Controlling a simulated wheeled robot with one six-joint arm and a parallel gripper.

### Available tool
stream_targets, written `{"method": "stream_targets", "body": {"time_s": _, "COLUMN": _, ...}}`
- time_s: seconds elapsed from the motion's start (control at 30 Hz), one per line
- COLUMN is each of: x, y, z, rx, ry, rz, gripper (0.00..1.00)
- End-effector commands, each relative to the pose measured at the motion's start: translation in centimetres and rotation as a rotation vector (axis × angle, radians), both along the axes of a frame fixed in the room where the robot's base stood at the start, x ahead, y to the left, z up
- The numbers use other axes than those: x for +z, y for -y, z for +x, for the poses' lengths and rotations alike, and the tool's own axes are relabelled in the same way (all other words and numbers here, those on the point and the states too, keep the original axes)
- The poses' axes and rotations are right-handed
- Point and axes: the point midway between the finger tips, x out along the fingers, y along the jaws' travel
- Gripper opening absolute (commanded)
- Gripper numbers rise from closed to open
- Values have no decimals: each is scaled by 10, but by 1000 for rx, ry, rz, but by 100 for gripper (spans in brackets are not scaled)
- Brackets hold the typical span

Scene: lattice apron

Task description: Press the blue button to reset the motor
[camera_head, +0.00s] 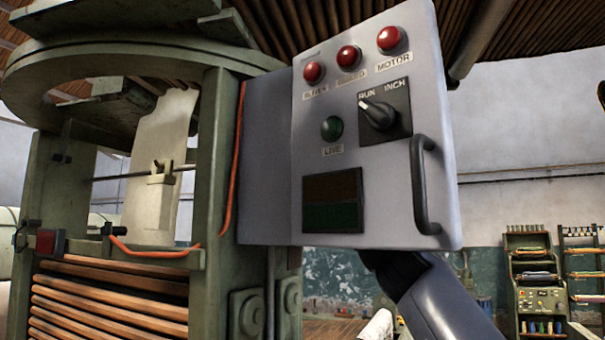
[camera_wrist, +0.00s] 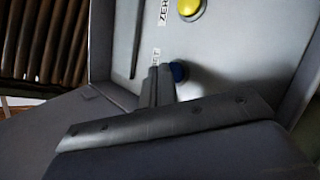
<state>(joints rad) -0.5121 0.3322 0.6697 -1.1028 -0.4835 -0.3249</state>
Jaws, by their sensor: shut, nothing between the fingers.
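The blue button (camera_wrist: 179,71) shows in the wrist view on a grey panel, partly hidden by my gripper's fingers. My gripper (camera_wrist: 161,71) is shut and empty, with its fingertips just left of the button in the picture. I cannot tell whether they touch the button or the panel. A partly covered white label lies at the fingertips. In the head view neither the blue button nor my gripper shows; my arm passes behind the grey control box (camera_head: 375,205).
A yellow button (camera_wrist: 190,8) sits above the blue one, beside a label starting "ZER". The box's visible face has a MOTOR red lamp (camera_head: 390,38), a rotary switch (camera_head: 380,113), a green LIVE lamp (camera_head: 332,128) and a protruding handle (camera_head: 423,185). A green machine frame (camera_head: 210,200) stands left.

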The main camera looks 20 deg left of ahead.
Motion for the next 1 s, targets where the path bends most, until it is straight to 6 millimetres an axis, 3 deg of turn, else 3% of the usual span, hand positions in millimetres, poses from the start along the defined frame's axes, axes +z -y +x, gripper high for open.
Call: {"method": "stream_targets", "body": {"time_s": 1.0, "x": 0, "y": -9, "z": 1, "rx": 0, "ry": -1, "rz": 1, "gripper": 0}}
